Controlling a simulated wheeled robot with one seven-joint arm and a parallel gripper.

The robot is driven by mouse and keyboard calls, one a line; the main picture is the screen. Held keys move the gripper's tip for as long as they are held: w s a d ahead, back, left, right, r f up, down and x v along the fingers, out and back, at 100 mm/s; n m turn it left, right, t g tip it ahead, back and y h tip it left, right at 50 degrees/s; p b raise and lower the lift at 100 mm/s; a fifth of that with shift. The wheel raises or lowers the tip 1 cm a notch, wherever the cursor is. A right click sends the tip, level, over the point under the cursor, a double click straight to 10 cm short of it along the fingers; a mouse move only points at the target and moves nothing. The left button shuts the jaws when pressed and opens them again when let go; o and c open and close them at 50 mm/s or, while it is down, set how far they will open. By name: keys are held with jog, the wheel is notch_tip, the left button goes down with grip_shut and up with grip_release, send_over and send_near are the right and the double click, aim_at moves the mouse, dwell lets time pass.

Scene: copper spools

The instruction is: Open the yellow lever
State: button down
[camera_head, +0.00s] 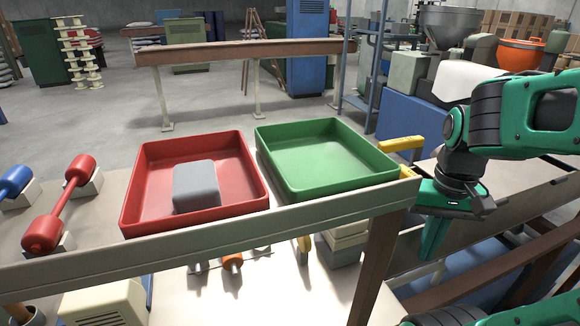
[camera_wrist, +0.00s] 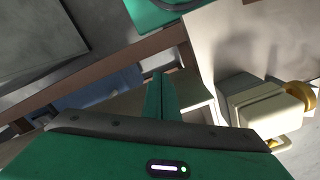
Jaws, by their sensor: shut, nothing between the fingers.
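A yellow lever (camera_head: 401,143) sticks up beside the right corner of the green tray, with a smaller yellow part just below it. Its lower mounting is mostly hidden by the tray and my arm. My gripper (camera_head: 434,240) hangs below and to the right of it, pointing down, apart from it. In the wrist view the closed fingers (camera_wrist: 161,98) hold nothing. A pale box (camera_wrist: 262,105) with a yellow rounded part (camera_wrist: 300,95) stands to their right; I cannot tell for sure whether that is the lever.
The green tray (camera_head: 374,178) is empty; the red tray (camera_head: 262,203) holds a grey block (camera_head: 196,186). A beige front rail (camera_head: 215,238) runs below them, close to my gripper. A red dumbbell-shaped handle (camera_head: 62,208) and a blue one (camera_head: 14,181) are at left.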

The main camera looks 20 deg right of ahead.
jog(key=a+r+n+g, duration=0.2)
jog(key=a+r+n, duration=0.3)
jog(key=r+n, duration=0.1)
jog(key=w+r+n+t, duration=0.35)
jog(key=w+r, duration=0.25)
jog(key=w, duration=0.5)
jog(key=w+r+n+t, duration=0.3)
jog(key=w+r+n, duration=0.2)
jog(key=w, duration=0.6)
jog(key=w+a+f+g+y, duration=0.1)
jog(key=w+a+f+y, duration=0.1)
jog(key=w+a+f, duration=0.4)
jog(key=w+a, duration=0.5)
jog(key=w, duration=0.2)
jog(key=shift+f, duration=0.15)
notch_tip(320, 180, down, 9)
jog(key=shift+s+d+f, duration=0.2)
jog(key=shift+s, duration=0.1)
